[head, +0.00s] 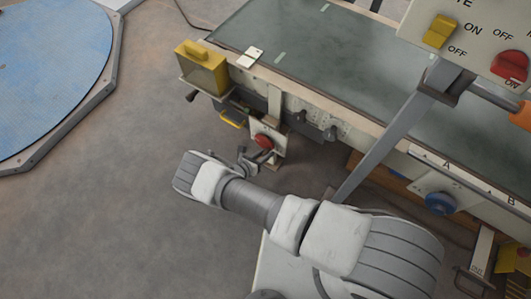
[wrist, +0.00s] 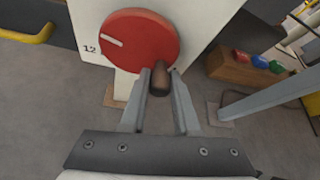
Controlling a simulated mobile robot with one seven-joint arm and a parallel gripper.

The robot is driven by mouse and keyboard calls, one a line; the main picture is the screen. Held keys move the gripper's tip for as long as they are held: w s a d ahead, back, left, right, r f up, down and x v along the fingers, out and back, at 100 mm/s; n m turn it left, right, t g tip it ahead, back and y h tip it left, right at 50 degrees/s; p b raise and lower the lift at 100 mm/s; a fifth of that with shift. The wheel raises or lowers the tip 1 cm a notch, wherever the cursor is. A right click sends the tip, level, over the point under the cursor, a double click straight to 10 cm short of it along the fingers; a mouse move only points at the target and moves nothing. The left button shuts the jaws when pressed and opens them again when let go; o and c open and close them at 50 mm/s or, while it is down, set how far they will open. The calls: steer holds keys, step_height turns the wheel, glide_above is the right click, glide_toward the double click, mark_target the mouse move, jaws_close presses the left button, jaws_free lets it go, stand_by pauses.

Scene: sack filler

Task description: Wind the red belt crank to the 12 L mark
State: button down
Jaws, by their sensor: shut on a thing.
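The red belt crank (wrist: 140,40) is a round red disc with a white pointer line and a brown handle (wrist: 160,80) at its lower right. It sits on a pale plate (wrist: 87,15) with a "12" printed at the left. The pointer line aims left and slightly up, close to the 12 but a little above it. My gripper (wrist: 160,76) is shut on the handle, one finger on each side. In the head view the red crank (head: 264,141) shows small below the conveyor's side, with my gripper (head: 246,158) at it. Other marks on the plate are hidden or out of view.
A conveyor belt (head: 300,50) runs along the back. A yellow box (head: 203,67) is fixed at its left end. A switch panel (head: 480,40) on a grey post stands at the right. A wooden block (wrist: 250,68) with coloured knobs lies right of the crank.

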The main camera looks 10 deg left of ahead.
steer(key=shift+w+d+r, duration=0.2)
steer(key=shift+w+d, duration=0.05)
steer(key=shift+d, duration=0.05)
steer(key=shift+r+n+h, duration=0.35)
steer(key=shift+n+h, duration=0.55)
steer(key=shift+h, duration=0.1)
steer(key=shift+c, duration=2)
jaws_free()
steer(key=shift+a, duration=0.15)
